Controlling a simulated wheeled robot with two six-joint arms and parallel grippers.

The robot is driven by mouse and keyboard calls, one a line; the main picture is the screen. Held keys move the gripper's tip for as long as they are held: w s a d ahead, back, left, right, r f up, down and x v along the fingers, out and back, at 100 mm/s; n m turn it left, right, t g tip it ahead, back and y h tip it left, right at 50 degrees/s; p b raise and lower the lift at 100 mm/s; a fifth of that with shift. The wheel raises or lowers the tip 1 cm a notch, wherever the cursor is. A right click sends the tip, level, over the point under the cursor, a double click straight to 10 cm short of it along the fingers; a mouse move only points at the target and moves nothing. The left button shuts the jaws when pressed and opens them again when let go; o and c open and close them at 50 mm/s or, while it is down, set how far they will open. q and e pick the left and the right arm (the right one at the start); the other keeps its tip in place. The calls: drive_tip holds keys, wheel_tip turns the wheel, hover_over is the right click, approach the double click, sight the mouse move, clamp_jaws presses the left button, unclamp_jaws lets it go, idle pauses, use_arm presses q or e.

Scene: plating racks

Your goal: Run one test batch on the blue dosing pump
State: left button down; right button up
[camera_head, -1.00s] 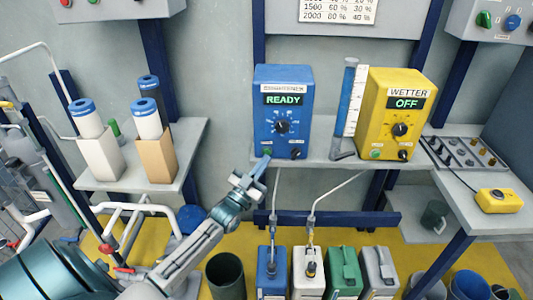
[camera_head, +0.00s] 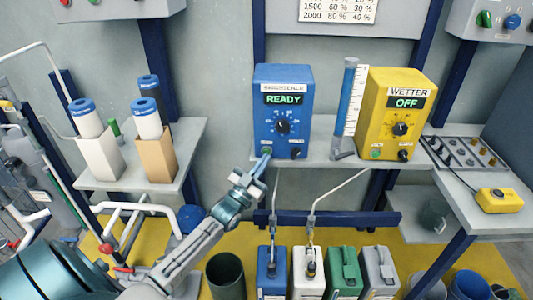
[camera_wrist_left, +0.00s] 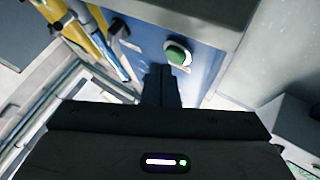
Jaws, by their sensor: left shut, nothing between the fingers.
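The blue dosing pump (camera_head: 283,88) stands on the wall shelf, and its display reads READY. It has a black dial (camera_head: 282,126) in the middle, a green button (camera_head: 266,152) at lower left and a dark knob (camera_head: 296,153) at lower right. My left gripper (camera_head: 264,162) is shut and empty, its tips just at or below the green button. In the left wrist view the shut fingers (camera_wrist_left: 161,85) point at the blue face close to the green button (camera_wrist_left: 177,53); I cannot tell whether they touch it. My right gripper is not in view.
A yellow WETTER pump (camera_head: 392,95), display OFF, stands to the right beyond a clear graduated cylinder (camera_head: 347,105). Blue, white, green and grey canisters (camera_head: 344,270) stand below. Filter cartridges sit on a left shelf (camera_head: 190,150).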

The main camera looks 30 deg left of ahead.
use_arm(q)
drive_tip(key=shift+w+a+b, duration=0.3)
drive_tip(key=shift+w+a, duration=0.05)
drive_tip(key=shift+w, duration=0.25)
idle(0.7)
idle(0.4)
drive_tip(key=shift+s+d+p, duration=0.5)
drive_tip(key=shift+s+p, duration=0.2)
drive_tip(key=shift+s, duration=0.1)
drive_tip(key=s+d+p, duration=0.1)
drive_tip(key=s+p, duration=0.1)
drive_tip(key=s, duration=0.1)
drive_tip(key=s+d+p, duration=0.1)
drive_tip(key=shift+s+d, duration=0.15)
drive_tip(key=shift+d, duration=0.15)
